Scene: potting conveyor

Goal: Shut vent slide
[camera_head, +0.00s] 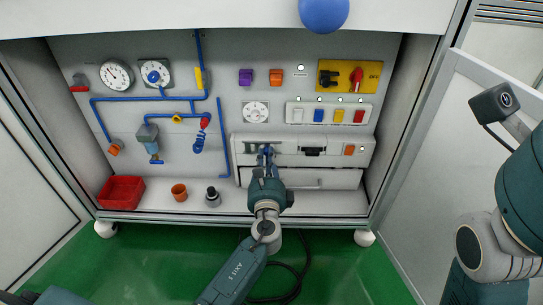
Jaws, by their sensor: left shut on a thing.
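My left gripper (266,155) reaches up from the bottom middle to the front of a white housing (334,160) low on the back panel. Its fingers are shut on a small part at the left of the housing's front, at a dark slot there. This part appears to be the vent slide, but the fingers and wrist hide most of it. How far the slide stands open cannot be told. My right gripper is not in view.
A black handle (312,151) and an orange button (349,150) are right of the gripper. A drawer front (325,179) lies below. A red bin (121,192), an orange pot (179,192) and a dark fitting (212,197) stand on the shelf at left.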

